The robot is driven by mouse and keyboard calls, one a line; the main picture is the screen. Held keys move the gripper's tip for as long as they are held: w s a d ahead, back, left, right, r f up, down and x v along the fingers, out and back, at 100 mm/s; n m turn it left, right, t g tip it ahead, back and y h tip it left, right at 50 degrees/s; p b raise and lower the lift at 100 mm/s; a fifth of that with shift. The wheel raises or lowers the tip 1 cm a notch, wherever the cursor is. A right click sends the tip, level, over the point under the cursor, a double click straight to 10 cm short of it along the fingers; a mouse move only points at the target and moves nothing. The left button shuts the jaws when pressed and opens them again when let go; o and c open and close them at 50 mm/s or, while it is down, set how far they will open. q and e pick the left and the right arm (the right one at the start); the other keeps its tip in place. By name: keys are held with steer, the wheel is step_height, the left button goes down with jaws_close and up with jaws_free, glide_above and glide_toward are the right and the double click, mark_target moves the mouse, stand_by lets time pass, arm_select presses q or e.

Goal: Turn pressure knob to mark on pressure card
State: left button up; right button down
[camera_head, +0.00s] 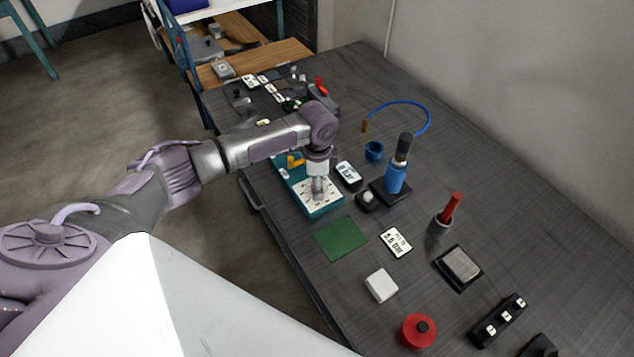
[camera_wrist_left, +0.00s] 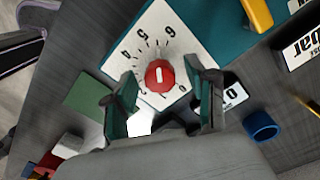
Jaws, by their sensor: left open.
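The red pressure knob (camera_wrist_left: 160,75) shows in the left wrist view, with a short white mark on top. It sits on a white numbered dial plate (camera_wrist_left: 190,40) on a teal base (camera_head: 325,209). My left gripper (camera_head: 319,197) points down over this plate and hides the knob in the head view. Contact with the knob cannot be told. The pressure card (camera_head: 396,242), white with a bar value, lies right of the green mat.
A green mat (camera_head: 342,238) and a white block (camera_head: 381,285) lie near the front edge. Right of the dial stand a small display (camera_head: 347,173), a blue bottle-like device (camera_head: 396,178) and a blue cup (camera_head: 374,150). A red round part (camera_head: 419,330) lies nearer.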

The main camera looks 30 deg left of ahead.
arm_select(q)
step_height(320, 180, up, 12)
stand_by(0.6)
